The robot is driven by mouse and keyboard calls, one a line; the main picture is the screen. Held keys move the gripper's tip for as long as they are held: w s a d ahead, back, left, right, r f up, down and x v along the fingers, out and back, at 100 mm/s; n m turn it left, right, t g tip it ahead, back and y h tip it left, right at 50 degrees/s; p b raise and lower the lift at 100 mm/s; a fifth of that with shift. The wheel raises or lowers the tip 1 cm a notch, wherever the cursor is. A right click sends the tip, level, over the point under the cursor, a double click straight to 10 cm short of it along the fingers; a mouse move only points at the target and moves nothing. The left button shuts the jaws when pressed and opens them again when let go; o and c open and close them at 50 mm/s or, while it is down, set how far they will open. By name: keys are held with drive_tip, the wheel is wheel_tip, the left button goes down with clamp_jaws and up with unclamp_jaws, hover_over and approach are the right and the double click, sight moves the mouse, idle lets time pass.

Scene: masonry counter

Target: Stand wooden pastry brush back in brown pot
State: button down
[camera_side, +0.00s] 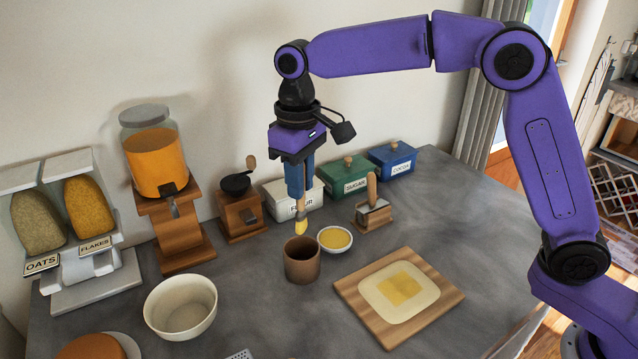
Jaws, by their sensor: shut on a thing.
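My gripper (297,180) is shut on the wooden pastry brush (299,208) and holds it upright, bristles down. The yellow bristles (300,227) hang in the air just above the brown pot (302,265), roughly over its far rim. In this one view I cannot tell whether the brush is exactly over the opening. The brown pot stands upright on the grey counter, and its inside looks empty as far as it shows. The upper part of the brush handle is hidden between the gripper fingers.
A small white bowl of yellow liquid (335,239) stands close at the pot's right. A wooden board with dough (440,290) lies further right. A cream bowl (181,307) stands at left. Behind are a grinder (240,216), lidded boxes (349,177) and a wooden-handled tool (373,208).

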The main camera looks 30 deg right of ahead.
sight(300, 208)
drive_tip(key=shift+w+f, duration=0.1)
drive_tip(key=shift+f, duration=5.2)
drive_tip(key=shift+f, duration=0.15)
drive_tip(key=c, duration=0.5)
unclamp_jaws()
drive_tip(key=shift+c, duration=0.2)
drive_tip(key=shift+r, duration=3.5)
